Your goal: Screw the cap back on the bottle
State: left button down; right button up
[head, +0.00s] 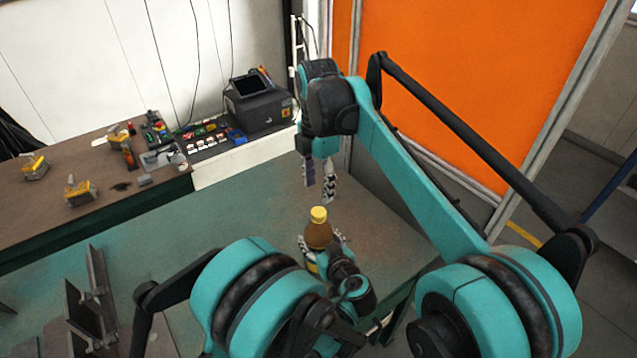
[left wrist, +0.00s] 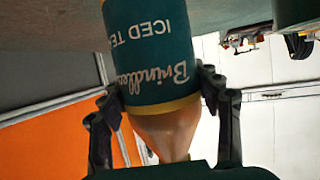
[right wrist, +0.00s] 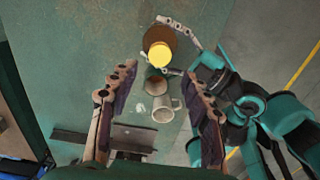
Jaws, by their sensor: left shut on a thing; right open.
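The brown bottle (head: 318,234) stands upright over the green table, with the yellow cap (head: 319,214) on top of its neck. How tightly the cap sits I cannot tell. My left gripper (head: 322,242) is shut around the bottle's body. My right gripper (head: 319,190) is open and empty above the cap, fingers pointing down. In the right wrist view the cap (right wrist: 160,55) appears beyond the fingertips, slightly above the middle between them.
Steel profiles (head: 92,300) lie at the table's left. An orange screen (head: 450,80) stands behind.

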aim_at(319, 212)
jog(key=shift+f, duration=4)
jog(key=shift+c, duration=0.3)
grip_shut()
